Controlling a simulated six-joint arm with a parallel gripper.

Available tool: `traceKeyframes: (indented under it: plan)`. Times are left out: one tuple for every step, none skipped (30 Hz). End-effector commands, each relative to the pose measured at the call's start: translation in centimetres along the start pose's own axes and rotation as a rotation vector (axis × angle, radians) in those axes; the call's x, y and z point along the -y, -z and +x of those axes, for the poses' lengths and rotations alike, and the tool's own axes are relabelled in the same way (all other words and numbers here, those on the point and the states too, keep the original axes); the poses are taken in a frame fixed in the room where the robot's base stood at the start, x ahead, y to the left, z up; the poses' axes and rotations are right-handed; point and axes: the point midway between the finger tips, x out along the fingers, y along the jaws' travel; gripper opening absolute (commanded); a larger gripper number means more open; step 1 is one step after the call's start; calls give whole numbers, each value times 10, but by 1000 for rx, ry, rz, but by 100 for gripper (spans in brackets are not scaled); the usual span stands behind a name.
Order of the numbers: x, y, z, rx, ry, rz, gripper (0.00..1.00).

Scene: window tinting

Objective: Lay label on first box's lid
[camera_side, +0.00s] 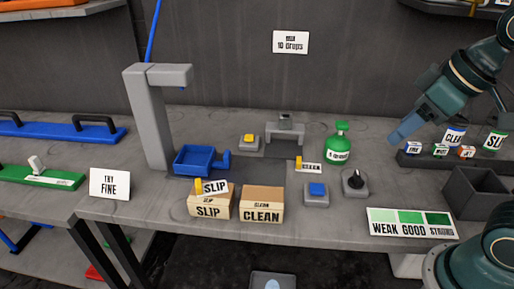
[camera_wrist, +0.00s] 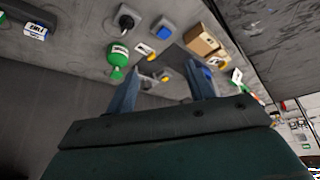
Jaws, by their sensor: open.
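The SLIP box (camera_side: 208,209) is a tan carton standing left of the CLEAN box (camera_side: 262,206) on the bench. A white SLIP label (camera_side: 215,187) with a yellow tab lies over the SLIP box's top, looking slightly skewed; I cannot tell how flat it sits. Another white label with a yellow tab (camera_side: 308,167) is near the bench middle, behind the blue button. My gripper (camera_side: 396,138) is open and empty, well right of both boxes, above the bench. In the wrist view its two fingers (camera_wrist: 162,75) are spread, with a tan box (camera_wrist: 203,40) beyond them.
A green bottle (camera_side: 338,147), blue button (camera_side: 317,192) and black knob (camera_side: 355,183) stand between my gripper and the boxes. A blue tray (camera_side: 193,161) is behind the boxes. A grey bin (camera_side: 474,196) and WEAK GOOD STRONG card (camera_side: 411,224) are at right.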

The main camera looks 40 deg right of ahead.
Motion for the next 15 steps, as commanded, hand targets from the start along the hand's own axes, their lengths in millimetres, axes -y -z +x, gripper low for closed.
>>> traceKeyframes:
  plan:
    - [-3,-11,-2,-8,-13,32,53]
    - [-4,-17,-2,-10,-19,47,53]
    - [-6,-24,-2,-13,-26,67,53]
    - [-7,-28,-2,-15,-31,81,53]
    - [-8,-32,-2,-17,-36,93,53]
    - [-9,-37,-2,-18,-41,106,53]
    - [-10,-39,-2,-19,-44,114,53]
    - [-10,-41,-2,-21,-47,121,53]
    - [-11,-44,-2,-22,-49,128,53]
    - [-11,-45,-2,-22,-50,131,53]
    - [-11,-46,-2,-21,-51,134,53]
    - [-12,-46,-1,-21,-52,136,53]
    - [-12,-46,-1,-21,-52,137,53]
    - [-12,-46,-1,-21,-52,137,53]
    - [-12,-46,-1,-21,-52,136,53]
